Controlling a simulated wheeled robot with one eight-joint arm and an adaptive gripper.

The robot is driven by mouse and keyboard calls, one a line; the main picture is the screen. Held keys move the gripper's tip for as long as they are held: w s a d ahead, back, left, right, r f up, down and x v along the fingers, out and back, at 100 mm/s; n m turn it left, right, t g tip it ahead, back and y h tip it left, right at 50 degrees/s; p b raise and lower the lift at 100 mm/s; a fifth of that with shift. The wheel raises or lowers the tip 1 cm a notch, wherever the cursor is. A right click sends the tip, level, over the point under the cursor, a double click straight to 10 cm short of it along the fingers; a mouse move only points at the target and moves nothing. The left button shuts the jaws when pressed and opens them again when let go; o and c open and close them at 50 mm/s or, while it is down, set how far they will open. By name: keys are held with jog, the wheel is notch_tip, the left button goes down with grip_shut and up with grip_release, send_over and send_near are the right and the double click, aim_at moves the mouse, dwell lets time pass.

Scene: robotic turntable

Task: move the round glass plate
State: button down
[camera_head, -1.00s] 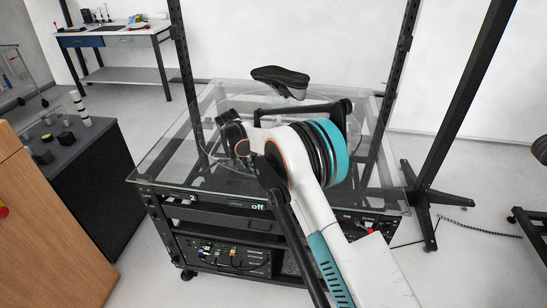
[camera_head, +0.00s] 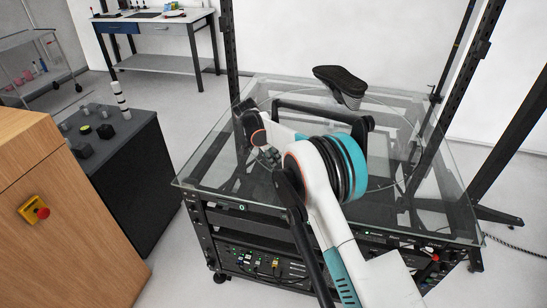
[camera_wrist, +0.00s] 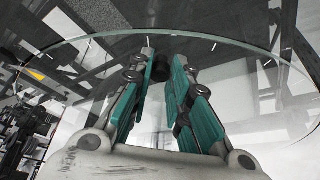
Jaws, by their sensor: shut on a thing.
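The round glass plate (camera_head: 305,96) is clear and lies over the glass tabletop; its outline shows faintly behind my arm in the head view. In the wrist view, the plate's curved rim (camera_wrist: 215,38) arches across the picture, past the fingertips. My gripper (camera_wrist: 161,68) has teal-padded fingers and is shut on the plate near its edge. A dark round shape shows between the fingertips. In the head view, my arm covers the near part of the plate, and the exact grip is hard to make out.
The glass-topped rack table (camera_head: 205,172) has tall black posts (camera_head: 228,45) rising beside it. A dark cabinet (camera_head: 130,165) and a wooden cabinet (camera_head: 75,225) with a red button stand to the left. A workbench (camera_head: 155,30) stands behind. Grey floor is open between them.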

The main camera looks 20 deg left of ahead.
jog(key=shift+w+a, duration=0.2)
jog(key=shift+a, duration=0.1)
jog(key=c, duration=1.5)
grip_release()
jog(key=shift+o, duration=0.2)
jog(key=shift+r, duration=0.1)
jog(key=v, duration=1.1)
jog(key=shift+a+r, duration=0.15)
jog(key=shift+r, duration=0.2)
